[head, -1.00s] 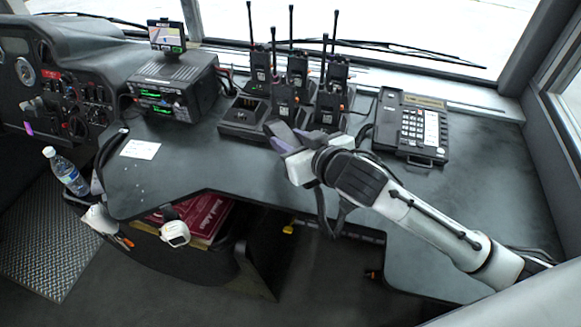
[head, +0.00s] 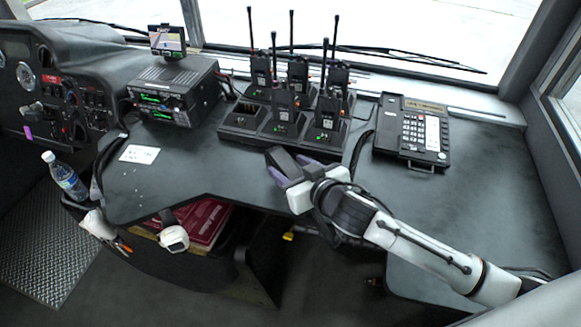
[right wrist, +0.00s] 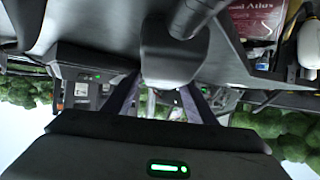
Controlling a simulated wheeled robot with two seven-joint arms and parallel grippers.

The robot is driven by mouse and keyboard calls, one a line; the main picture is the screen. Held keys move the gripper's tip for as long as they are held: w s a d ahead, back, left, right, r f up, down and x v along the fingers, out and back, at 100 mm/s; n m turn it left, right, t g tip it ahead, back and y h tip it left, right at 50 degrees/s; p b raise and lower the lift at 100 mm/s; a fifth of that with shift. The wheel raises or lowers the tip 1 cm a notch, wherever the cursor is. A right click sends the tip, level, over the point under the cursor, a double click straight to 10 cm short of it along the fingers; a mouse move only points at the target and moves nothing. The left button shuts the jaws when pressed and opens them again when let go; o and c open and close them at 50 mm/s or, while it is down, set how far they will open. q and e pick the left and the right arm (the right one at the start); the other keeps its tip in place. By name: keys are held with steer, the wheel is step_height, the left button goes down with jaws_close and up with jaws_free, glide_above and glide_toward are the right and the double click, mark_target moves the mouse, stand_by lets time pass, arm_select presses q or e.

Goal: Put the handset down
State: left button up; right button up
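My right gripper (head: 284,166) is over the dark console, in front of the radio rack. A dark grey block, which looks like one end of the handset (head: 283,161), sits between its purple fingers. In the right wrist view this dark handset (right wrist: 172,58) shows between the purple fingers, with a thick round handle running to the upper right. The rest of it is hidden. The desk phone (head: 428,130) stands to the right, keypad facing up, with no handset on its left side. A black cord curves down between rack and phone. My left gripper is out of view.
A charging rack (head: 240,128) holds several upright radios (head: 283,108) with tall antennas; its front-left slot is empty. A radio unit with a small screen (head: 172,92) stands left. A white card (head: 139,154) lies on the console. The console right of the phone is clear.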

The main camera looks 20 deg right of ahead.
steer(key=v, duration=1.2)
steer(key=shift+r, duration=0.1)
